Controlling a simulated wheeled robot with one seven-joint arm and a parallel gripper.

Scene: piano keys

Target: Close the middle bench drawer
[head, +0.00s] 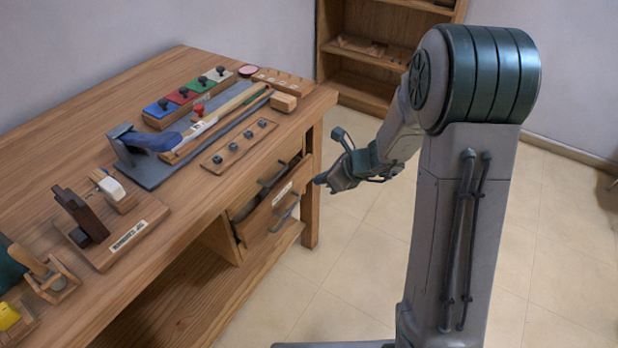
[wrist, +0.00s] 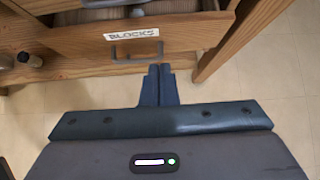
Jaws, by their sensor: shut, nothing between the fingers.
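The wooden bench (head: 60,140) has drawers under its right end. A drawer front with a white label (head: 282,194) stands out from the bench, and a handle sits below the label. In the wrist view this drawer front (wrist: 185,38) reads "BLOCKS", with its grey handle (wrist: 137,57) under the label. Another handle (head: 272,174) shows above it. My gripper (head: 321,181) is shut and empty, at the right of the drawer front.
The bench top holds a blue-handled tool (head: 150,138), a board with several knobs (head: 238,146) and coloured blocks (head: 187,96). A bench leg (head: 311,205) stands just right of the drawers. A shelf (head: 370,55) stands behind. The tiled floor (head: 345,255) before the bench is clear.

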